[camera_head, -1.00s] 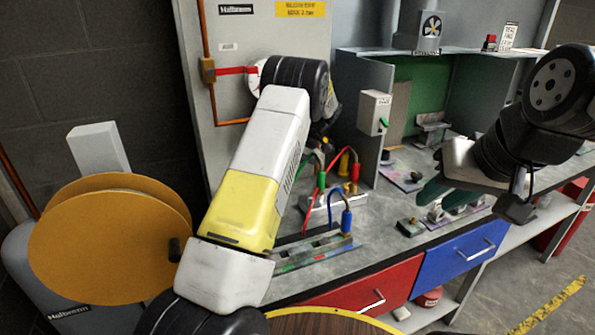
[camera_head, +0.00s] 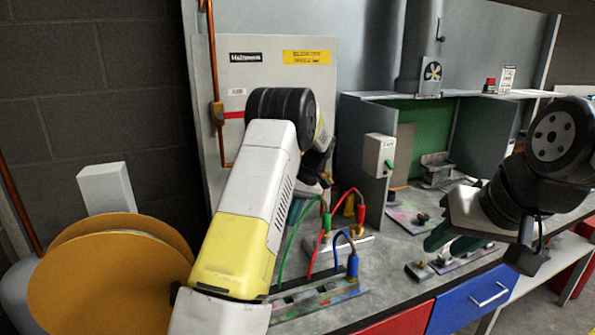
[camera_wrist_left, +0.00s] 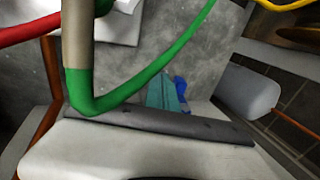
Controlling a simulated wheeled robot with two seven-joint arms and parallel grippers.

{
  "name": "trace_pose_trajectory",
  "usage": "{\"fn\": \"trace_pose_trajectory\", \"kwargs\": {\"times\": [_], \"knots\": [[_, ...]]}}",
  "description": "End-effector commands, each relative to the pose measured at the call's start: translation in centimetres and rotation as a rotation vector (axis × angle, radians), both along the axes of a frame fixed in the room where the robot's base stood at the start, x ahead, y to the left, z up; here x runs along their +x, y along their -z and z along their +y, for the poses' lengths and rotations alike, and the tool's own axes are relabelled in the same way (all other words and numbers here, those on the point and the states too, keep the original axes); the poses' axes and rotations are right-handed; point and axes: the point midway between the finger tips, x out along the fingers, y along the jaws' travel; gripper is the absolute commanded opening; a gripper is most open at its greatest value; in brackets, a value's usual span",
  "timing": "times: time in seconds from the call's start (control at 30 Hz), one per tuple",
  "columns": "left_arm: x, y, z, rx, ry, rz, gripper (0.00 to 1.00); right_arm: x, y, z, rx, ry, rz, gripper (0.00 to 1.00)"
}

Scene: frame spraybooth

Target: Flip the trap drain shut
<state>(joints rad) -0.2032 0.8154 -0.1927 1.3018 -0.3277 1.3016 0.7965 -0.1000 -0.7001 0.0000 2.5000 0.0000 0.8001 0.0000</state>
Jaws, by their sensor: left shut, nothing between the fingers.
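No part is labelled as the trap drain. A brass valve (camera_head: 217,113) with a red lever (camera_head: 234,115) sits on a copper pipe on the grey panel; the lever lies level, crosswise to the pipe. Its right end meets or passes behind my left wrist in the picture. My left gripper (camera_head: 297,208), with teal fingers, is shut and empty, pointing down near the hoses above the bench. In the left wrist view its teal fingers (camera_wrist_left: 165,93) show beyond a green hose (camera_wrist_left: 150,75). My right gripper (camera_head: 450,240) is over the bench at right; its finger gap is unclear.
Green, red and blue hoses (camera_head: 340,238) loop up from fittings on the bench near my left gripper. A switch box (camera_head: 379,154) is on the booth wall. An orange round disc (camera_head: 105,275) stands at lower left. Some bare bench lies between the hoses and my right gripper.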

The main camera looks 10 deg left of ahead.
Motion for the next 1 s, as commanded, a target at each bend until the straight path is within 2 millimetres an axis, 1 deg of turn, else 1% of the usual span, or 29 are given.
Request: {"fn": "trace_pose_trajectory", "kwargs": {"times": [0.07,0.17,0.2,0.6,0.83,1.0], "knots": [[0.7,0.1,-1.2,-0.003,0.004,-0.001,0.0,0.0,0.0,0.0,0.0,0.0,0.0,0.31],[1.5,-0.7,-2.2,-0.001,0.004,-0.004,0.0,0.0,0.0,0.0,0.0,0.0,0.0,0.31],[1.6,-1.5,-2.3,-0.001,0.002,-0.004,0.0,0.0,0.0,0.0,0.0,0.0,0.0,0.31],[3.1,-8.2,-4.5,0.0,0.002,-0.003,0.0,0.0,0.0,0.0,0.0,0.0,0.0,0.31],[3.7,-11.1,-5.4,0.001,0.002,-0.003,0.0,0.0,0.0,0.0,0.0,0.0,0.0,0.31],[2.6,-12.9,-4.7,-0.043,0.028,-0.018,0.0,0.0,0.0,0.0,0.0,0.0,0.0,0.31]]}}
